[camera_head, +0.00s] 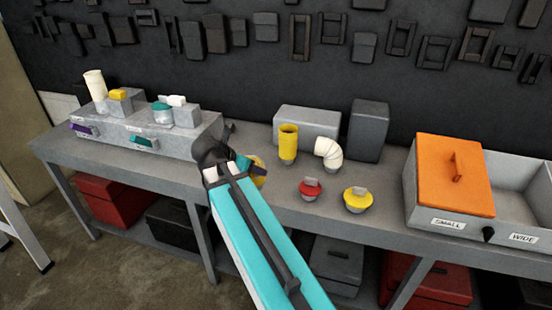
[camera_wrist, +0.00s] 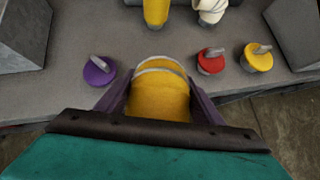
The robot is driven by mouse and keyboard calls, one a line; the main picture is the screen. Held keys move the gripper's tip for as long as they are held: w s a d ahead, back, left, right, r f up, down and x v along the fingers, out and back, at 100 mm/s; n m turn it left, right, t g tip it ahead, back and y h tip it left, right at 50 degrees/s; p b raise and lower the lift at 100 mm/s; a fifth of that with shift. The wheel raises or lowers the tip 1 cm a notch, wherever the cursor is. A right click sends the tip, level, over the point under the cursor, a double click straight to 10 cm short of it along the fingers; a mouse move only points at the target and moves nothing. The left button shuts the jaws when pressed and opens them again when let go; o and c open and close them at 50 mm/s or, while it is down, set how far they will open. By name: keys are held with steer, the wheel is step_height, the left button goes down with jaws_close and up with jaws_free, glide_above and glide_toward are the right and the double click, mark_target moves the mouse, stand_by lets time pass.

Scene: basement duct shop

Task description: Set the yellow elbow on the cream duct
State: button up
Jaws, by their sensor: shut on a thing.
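The yellow elbow (camera_wrist: 160,98) is between the purple fingers of my gripper (camera_wrist: 158,88), which is shut on it. In the head view my gripper (camera_head: 250,168) is over the bench, left of the yellow duct, and only a small part of the elbow (camera_head: 260,177) shows past it. The cream duct (camera_head: 95,86) stands upright on the grey stepped unit at the far left, well away from my gripper. It is not in the wrist view. Its top looks bare.
A yellow duct (camera_head: 288,143) and a cream elbow piece (camera_head: 328,152) stand on the bench, with red (camera_head: 310,189) and yellow (camera_head: 356,199) knobbed lids in front. A purple lid (camera_wrist: 99,71) lies left of my gripper. Grey blocks (camera_head: 369,130) stand behind; an orange-lidded bin (camera_head: 485,225) is right.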

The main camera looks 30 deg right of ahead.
steer(key=w+a+f+n+t+y+b, duration=0.1)
steer(key=a+f+n+t+b, duration=0.1)
steer(key=a+f+b, duration=0.4)
steer(key=a+f, duration=0.3)
steer(key=a, duration=0.3)
steer(key=shift+a+n, duration=0.2)
steer(key=shift+n, duration=0.2)
steer(key=shift+s, duration=0.1)
